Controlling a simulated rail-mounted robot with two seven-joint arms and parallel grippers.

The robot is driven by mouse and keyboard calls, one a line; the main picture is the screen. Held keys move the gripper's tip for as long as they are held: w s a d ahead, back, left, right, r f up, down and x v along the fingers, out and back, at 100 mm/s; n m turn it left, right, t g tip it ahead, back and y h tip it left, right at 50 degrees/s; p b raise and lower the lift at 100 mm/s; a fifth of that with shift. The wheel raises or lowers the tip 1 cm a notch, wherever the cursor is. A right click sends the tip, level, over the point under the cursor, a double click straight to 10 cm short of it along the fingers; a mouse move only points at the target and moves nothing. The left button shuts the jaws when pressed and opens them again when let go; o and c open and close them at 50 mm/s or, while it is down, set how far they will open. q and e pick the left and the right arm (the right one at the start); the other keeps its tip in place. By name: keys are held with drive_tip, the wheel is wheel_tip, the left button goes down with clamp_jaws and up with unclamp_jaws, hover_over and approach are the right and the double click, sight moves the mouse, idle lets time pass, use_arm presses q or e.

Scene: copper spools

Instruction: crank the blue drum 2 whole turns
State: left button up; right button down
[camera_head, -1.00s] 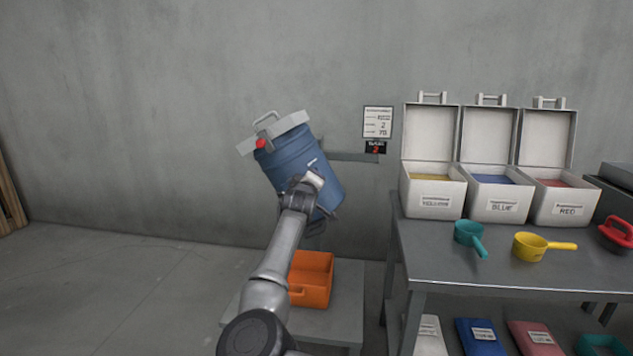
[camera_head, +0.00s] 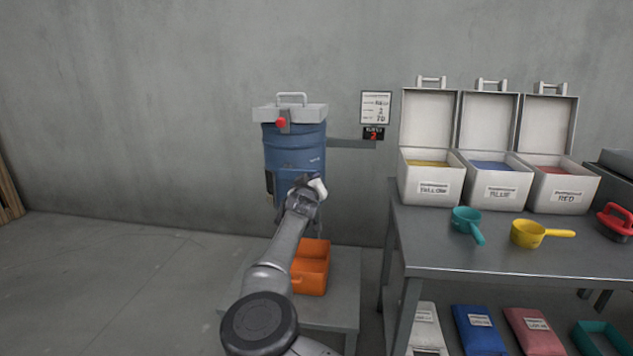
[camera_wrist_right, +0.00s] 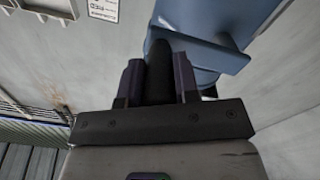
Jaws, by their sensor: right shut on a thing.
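The blue drum (camera_head: 294,150) stands upright on its wall mount, with its pale lid and red latch knob (camera_head: 281,123) at the top. Part of it shows in the right wrist view (camera_wrist_right: 214,28). My right gripper (camera_head: 306,187) is in front of the drum's lower part. In the right wrist view its two fingers (camera_wrist_right: 158,80) are closed around a dark crank grip (camera_wrist_right: 158,62). My arm and hand hide most of the crank in the head view. A small counter (camera_head: 373,134) shows a red digit that looks like 2. My left gripper is not in view.
An orange bin (camera_head: 312,270) sits on a low stand (camera_head: 342,300) below the drum. To the right a grey table (camera_head: 510,258) holds yellow, blue and red open boxes and two scoops (camera_head: 467,222) (camera_head: 528,234). A wall card (camera_head: 376,107) hangs above the counter.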

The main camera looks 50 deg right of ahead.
idle(0.3)
drive_tip(key=c, duration=0.8)
unclamp_jaws()
drive_tip(key=shift+c, duration=0.2)
drive_tip(key=shift+s+a, duration=0.25)
drive_tip(key=shift+a, duration=0.3)
drive_tip(key=p+v, duration=0.3)
drive_tip(key=v, duration=0.9)
drive_tip(key=shift+a+p, duration=0.3)
drive_tip(key=shift+p, duration=0.1)
drive_tip(key=shift+s, duration=0.15)
